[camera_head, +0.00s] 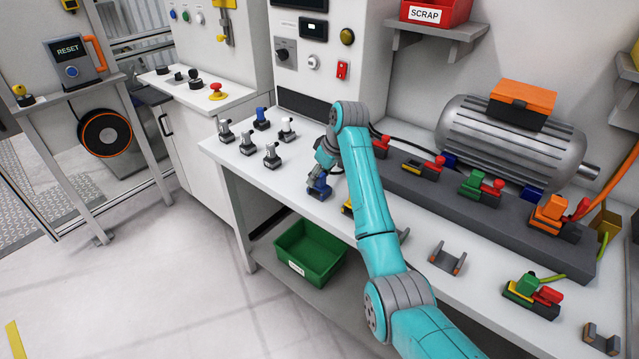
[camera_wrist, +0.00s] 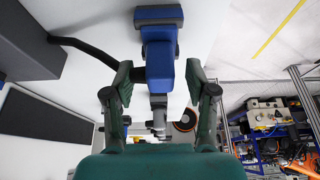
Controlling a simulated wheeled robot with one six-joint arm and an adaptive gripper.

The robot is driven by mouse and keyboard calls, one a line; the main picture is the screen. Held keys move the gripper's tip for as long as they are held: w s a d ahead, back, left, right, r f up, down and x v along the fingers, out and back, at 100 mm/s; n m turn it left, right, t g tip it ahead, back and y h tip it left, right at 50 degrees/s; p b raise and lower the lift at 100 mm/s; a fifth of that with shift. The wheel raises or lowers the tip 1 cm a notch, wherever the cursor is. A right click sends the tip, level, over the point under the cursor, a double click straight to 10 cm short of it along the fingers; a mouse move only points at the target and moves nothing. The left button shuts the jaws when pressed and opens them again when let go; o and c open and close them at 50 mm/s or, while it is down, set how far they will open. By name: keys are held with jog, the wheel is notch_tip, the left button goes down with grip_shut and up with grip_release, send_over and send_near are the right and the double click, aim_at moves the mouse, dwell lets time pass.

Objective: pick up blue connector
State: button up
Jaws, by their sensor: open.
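The blue connector (camera_head: 319,188) stands on the white bench near its front edge, just below my gripper (camera_head: 326,160). In the wrist view the blue connector (camera_wrist: 159,40) shows a wide blue end at the top and a narrower blue body between the two green fingers. My gripper is open, with one finger on each side of that body. Gaps show beside it, and I see no clear contact. In the head view my arm and wrist hide part of the fingers. A second small part with a blue top (camera_head: 262,120) stands farther back left.
Several grey-white parts (camera_head: 271,157) stand to the left of my gripper. A dark rail (camera_head: 455,200) with coloured connectors and a motor (camera_head: 510,140) lie to the right. A black cable (camera_wrist: 88,52) runs close beside the fingers. A green bin (camera_head: 310,252) sits on the lower shelf.

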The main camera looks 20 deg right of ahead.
grip_shut()
jog(key=shift+r, duration=0.1)
notch_tip(320, 180, up, 14)
dwell(1.1)
